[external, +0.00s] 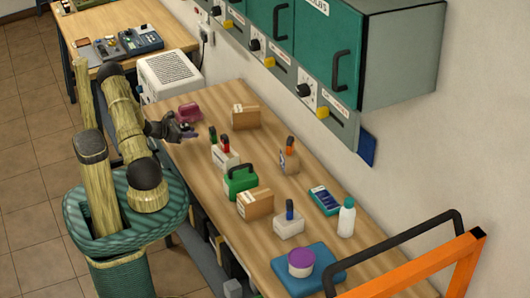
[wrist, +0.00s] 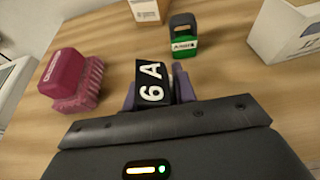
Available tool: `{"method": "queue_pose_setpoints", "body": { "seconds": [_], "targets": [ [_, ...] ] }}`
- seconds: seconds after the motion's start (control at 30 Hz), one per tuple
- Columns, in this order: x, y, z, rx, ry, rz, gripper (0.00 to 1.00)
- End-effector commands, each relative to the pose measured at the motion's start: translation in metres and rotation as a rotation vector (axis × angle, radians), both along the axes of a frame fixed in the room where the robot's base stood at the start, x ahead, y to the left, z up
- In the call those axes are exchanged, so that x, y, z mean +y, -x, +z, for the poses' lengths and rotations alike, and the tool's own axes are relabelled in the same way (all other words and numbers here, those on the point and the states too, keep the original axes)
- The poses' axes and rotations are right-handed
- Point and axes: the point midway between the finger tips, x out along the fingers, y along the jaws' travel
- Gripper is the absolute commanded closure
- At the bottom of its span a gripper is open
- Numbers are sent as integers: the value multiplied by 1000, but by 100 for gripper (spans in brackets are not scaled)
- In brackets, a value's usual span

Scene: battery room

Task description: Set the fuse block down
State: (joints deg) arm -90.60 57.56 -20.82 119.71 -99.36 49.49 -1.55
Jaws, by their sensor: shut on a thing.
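The fuse block (wrist: 151,85) is a small black block with white "6A" lettering, seen in the wrist view. My gripper (wrist: 158,95) is shut on it, with a purple finger on each side. In the external view my gripper (external: 187,132) is over the far left part of the wooden workbench (external: 185,160). The block is too small to make out clearly there. I cannot tell whether its underside touches the bench top.
A maroon ribbed object (wrist: 75,80) lies left of the block. A small green-and-black item (wrist: 183,36) stands just beyond it. A cardboard box (wrist: 148,10) and a white block (wrist: 288,32) are farther off. Bare wood (wrist: 112,45) shows between them.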

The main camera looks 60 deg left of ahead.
Motion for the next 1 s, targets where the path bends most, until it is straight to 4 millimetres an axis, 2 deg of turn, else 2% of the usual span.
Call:
{"method": "queue_pose_setpoints", "body": {
  "seconds": [0.17, 0.57, 0.6, 0.7, 1.0],
  "targets": [
    [0, 0, -20, 0, 1, 0, 98],
    [0, 0, -25, 0, 0, 0, 98],
    [0, 0, -24, 0, 0, 0, 67],
    [0, 0, -24, 0, 0, 0, 51],
    [0, 0, -22, 0, 0, 0, 51]
  ]
}}
